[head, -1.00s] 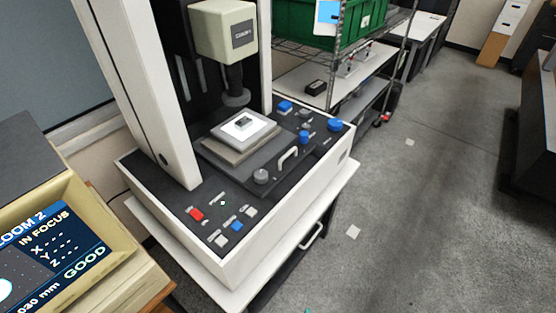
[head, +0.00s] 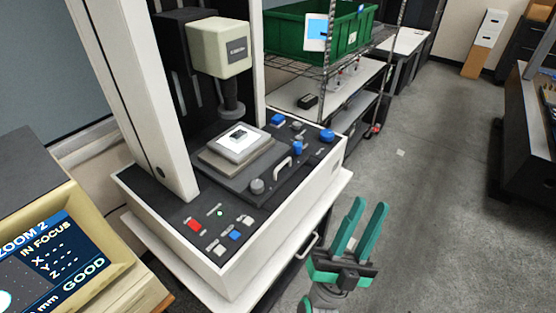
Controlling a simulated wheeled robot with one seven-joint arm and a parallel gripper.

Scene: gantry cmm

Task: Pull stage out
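The stage (head: 238,163) is a dark grey plate on the base of the white measuring machine, under its beige camera head. A raised square platform on it bears a white plate (head: 243,141) with a small dark part. A pale bar handle (head: 283,167) stands at the stage's front edge, with a grey knob (head: 257,186) beside it. My gripper (head: 367,225) has teal fingers pointing up, spread apart with nothing between them. It is at the lower right, in front of the machine and apart from the handle.
The machine's base carries a red button (head: 194,225), blue knobs (head: 326,136) and other buttons. A monitor (head: 50,262) stands at lower left. A wire shelf with a green bin (head: 310,30) is behind. Grey floor (head: 440,170) to the right is mostly free.

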